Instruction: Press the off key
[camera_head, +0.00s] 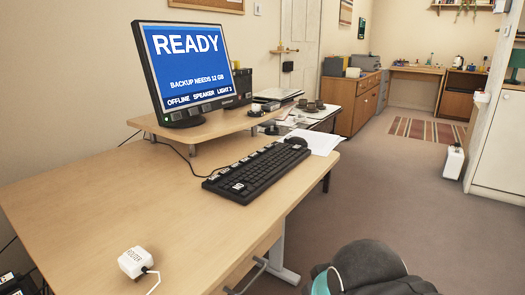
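A black keyboard (258,170) lies at a slant on the wooden desk (105,205), near its right edge. A row of pale-labelled keys runs along its back edge, and a white-marked key (238,186) shows near its front left end. The labels are too small to read, so I cannot tell which key is the off key. The monitor (190,65) stands on a wooden riser behind the keyboard. Its blue screen reads READY, BACKUP NEEDS 12 GB, and OFFLINE SPEAKER LIGHT 3.
A small white box (136,262) with a cable sits at the desk's front. The riser (205,130) and a black mouse (297,141) on white paper (322,142) are near the keyboard. The carpeted floor (400,190) to the right is mostly clear.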

